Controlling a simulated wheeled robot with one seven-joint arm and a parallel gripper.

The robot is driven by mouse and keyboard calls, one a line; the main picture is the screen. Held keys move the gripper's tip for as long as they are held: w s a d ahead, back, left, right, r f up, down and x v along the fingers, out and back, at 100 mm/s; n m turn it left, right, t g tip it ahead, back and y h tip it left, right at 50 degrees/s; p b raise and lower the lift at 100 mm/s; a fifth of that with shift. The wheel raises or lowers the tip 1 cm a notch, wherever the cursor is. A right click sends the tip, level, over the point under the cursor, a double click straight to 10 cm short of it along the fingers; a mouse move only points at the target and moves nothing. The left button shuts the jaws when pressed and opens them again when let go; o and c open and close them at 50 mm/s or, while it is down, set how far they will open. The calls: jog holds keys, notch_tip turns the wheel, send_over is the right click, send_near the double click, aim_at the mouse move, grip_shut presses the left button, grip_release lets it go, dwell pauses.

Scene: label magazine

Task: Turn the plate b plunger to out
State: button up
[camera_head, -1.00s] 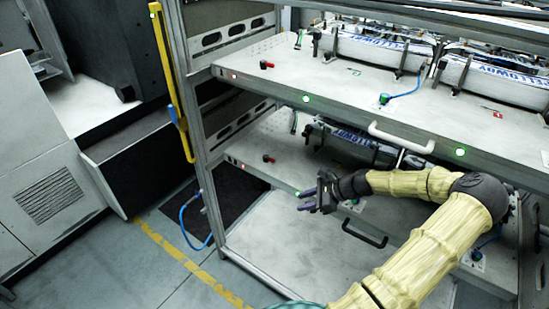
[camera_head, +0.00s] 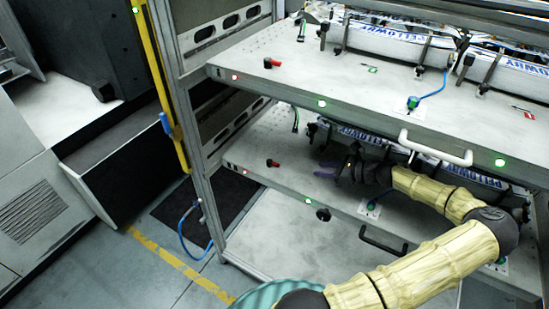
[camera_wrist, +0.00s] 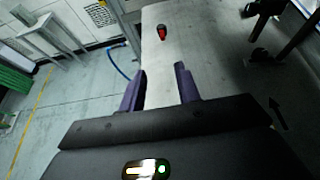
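Two red-and-black knobs stand on the plates: one on the upper plate's left end (camera_head: 271,63), one on the lower plate's left end (camera_head: 272,163). A round black knob (camera_head: 323,214) sits at the lower plate's front edge. I cannot read which plate is b or which knob is its plunger. My gripper (camera_head: 328,170) is over the lower plate, right of its red knob and apart from it. In the wrist view my gripper (camera_wrist: 160,80) has its purple fingers apart with nothing between them. The red knob (camera_wrist: 161,33) is beyond the fingertips there.
The upper plate (camera_head: 330,75) overhangs the lower plate (camera_head: 240,165). Its white handle (camera_head: 436,150) and the lower black handle (camera_head: 382,239) stick out at the front. Dark clamps and labelled bars (camera_head: 375,138) stand behind my gripper. A yellow post (camera_head: 160,80) stands left.

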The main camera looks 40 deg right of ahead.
aim_at(276, 164)
jog(key=shift+w+d, duration=0.2)
dwell(0.3)
jog(key=shift+b+x, duration=0.35)
jog(key=shift+x, duration=0.9)
jog(key=p+x, duration=0.1)
jog(key=x, duration=1.4)
jog(key=shift+r+p, duration=0.1)
jog(key=shift+p, duration=0.2)
grip_shut()
